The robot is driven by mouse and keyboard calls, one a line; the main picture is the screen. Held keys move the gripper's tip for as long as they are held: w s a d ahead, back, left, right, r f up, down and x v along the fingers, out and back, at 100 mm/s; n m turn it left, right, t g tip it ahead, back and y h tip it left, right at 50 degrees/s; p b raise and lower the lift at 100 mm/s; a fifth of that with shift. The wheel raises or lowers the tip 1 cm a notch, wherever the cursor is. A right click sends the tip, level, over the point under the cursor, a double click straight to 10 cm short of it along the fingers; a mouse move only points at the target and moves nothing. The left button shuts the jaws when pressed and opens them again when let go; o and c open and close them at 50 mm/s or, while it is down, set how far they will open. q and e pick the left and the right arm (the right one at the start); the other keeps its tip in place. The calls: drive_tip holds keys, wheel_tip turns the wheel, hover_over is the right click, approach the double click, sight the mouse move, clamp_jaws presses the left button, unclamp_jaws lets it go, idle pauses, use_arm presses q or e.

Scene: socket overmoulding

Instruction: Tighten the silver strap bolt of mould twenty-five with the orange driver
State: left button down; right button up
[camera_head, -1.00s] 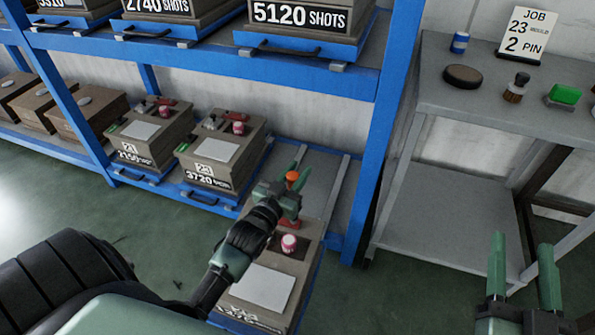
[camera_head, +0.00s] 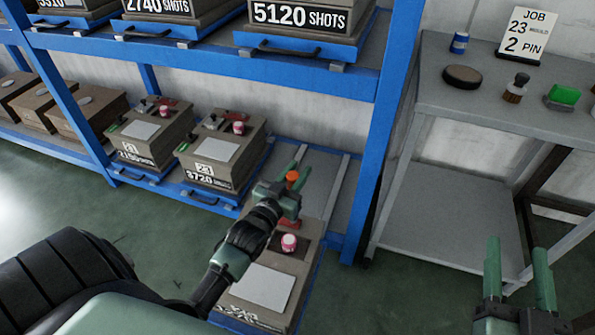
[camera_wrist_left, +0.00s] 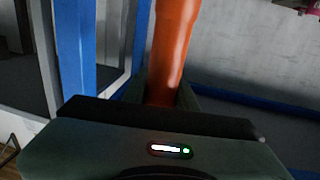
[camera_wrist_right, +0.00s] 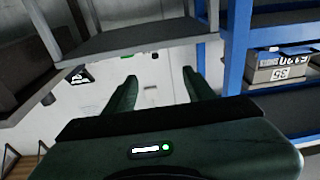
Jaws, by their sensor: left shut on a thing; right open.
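The orange driver (camera_head: 292,177) is held in my left gripper (camera_head: 286,190), which is shut on it above the far end of a mould. The driver's orange handle (camera_wrist_left: 172,45) fills the middle of the left wrist view. The silver strap bolt and the driver's tip are hidden by my gripper. My right gripper (camera_head: 518,250) is open and empty, away at the right; its parted fingers also show in the right wrist view (camera_wrist_right: 160,85).
Two moulds (camera_head: 215,150) stand left on the blue rack (camera_head: 365,150), with more moulds on the shelf above. The green floor in front is clear.

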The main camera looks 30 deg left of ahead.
use_arm(q)
drive_tip(key=shift+r, duration=0.1)
use_arm(e)
drive_tip(key=shift+d+f+g, duration=0.15)
drive_tip(key=shift+f+g, duration=0.25)
drive_tip(key=shift+f, duration=0.5)
drive_tip(key=shift+f+h, duration=0.15)
drive_tip(key=shift+h, duration=0.15)
use_arm(q)
drive_tip(key=shift+p, duration=0.45)
use_arm(e)
drive_tip(key=shift+s+d+f+g, duration=0.15)
drive_tip(key=shift+f+g, duration=0.3)
drive_tip(key=shift+f, duration=0.25)
drive_tip(key=shift+s+d+f+g, duration=0.1)
drive_tip(key=shift+f+g, duration=0.35)
drive_tip(key=shift+f, duration=0.2)
drive_tip(key=shift+f, duration=0.15)
use_arm(q)
drive_tip(key=shift+p, duration=0.35)
use_arm(e)
drive_tip(key=shift+s+d+f+g+h, duration=0.15)
drive_tip(key=shift+s+f+g+h, duration=0.1)
drive_tip(key=shift+f+g, duration=0.3)
drive_tip(key=shift+s+d+f+g+h, duration=0.15)
drive_tip(key=shift+f+g+h, duration=0.15)
drive_tip(key=shift+f, duration=0.4)
